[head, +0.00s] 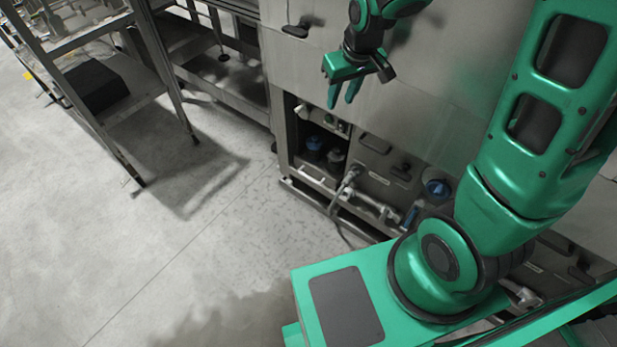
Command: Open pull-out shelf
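The pull-out shelf (318,183) sits low in an open compartment of the steel washer. A light bar like a handle (311,175) shows at its front edge. Two containers with a blue and a dark cap (314,144) stand inside the compartment above it. The shelf looks pushed in, roughly level with the washer's front. My gripper (343,96) hangs in front of the washer's upper panel, above the compartment in the picture. Its two green fingers point down with a gap between them and nothing in it. It appears apart from the shelf.
The washer's lower front (385,175) carries pipes, a hose and a blue-capped fitting (438,188) right of the compartment. The concrete floor (150,250) between is clear.

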